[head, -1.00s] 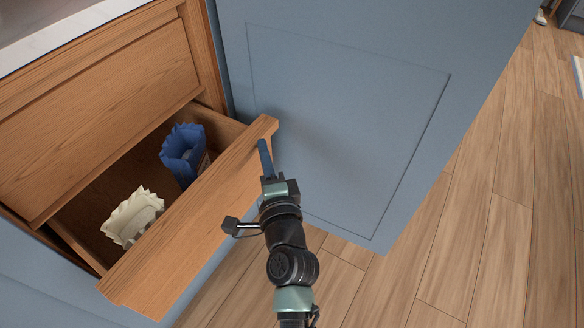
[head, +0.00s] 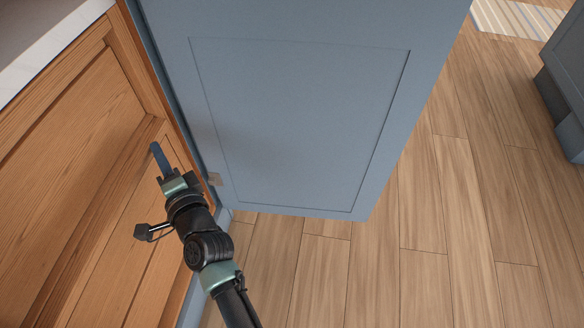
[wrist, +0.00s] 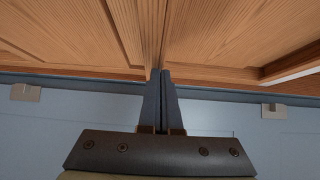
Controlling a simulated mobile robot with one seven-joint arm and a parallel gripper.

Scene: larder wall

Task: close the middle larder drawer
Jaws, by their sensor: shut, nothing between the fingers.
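The middle larder drawer (head: 122,250) has a wooden front below another wooden front. Its inside no longer shows, and its front sits flush or nearly flush with the cabinet; a small remaining gap cannot be ruled out. My gripper (head: 154,148) is shut and empty, its blue fingertips at the upper right end of the drawer front. In the wrist view the two fingers (wrist: 161,74) are together and point at the seam between two wooden panels. Whether they touch the wood is unclear.
The upper wooden front (head: 70,130) is shut under a pale countertop (head: 40,40). An open blue door (head: 300,120) stands just right of my gripper, with a hinge (head: 214,179) near its edge. The wood floor (head: 400,270) is clear; a dark cabinet (head: 566,80) stands at far right.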

